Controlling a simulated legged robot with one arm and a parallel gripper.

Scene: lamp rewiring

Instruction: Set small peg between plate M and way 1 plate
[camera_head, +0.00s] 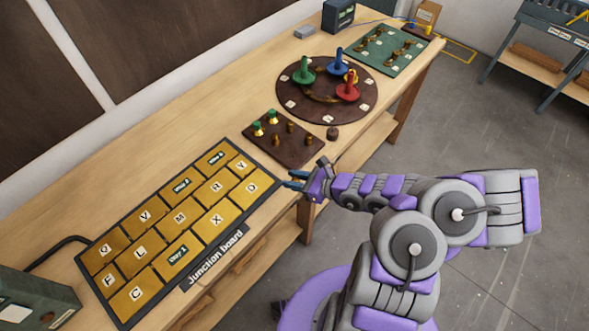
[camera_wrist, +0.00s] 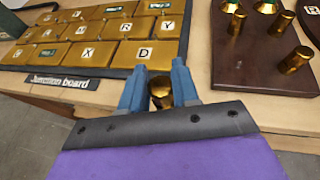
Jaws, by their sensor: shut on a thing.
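My gripper (camera_head: 294,181) is at the right edge of the junction board (camera_head: 128,319), beside plate D. In the wrist view, my gripper (camera_wrist: 159,84) is shut on a small brass peg (camera_wrist: 161,95), held between its blue fingers. The peg cannot be made out in the head view. Plate M (camera_head: 184,222) is a brass plate near the middle of the junction board. The way 1 plate (camera_head: 169,266), with a dark green label, lies just below plate M in the head view. A dark gap runs between the two plates.
A brown peg board (camera_head: 290,158) with brass and green-topped pegs stands right of the junction board. Beyond it are a round dark board (camera_head: 324,113) with coloured handles and a green board (camera_head: 372,65). A dark box (camera_head: 40,300) is at the lower left.

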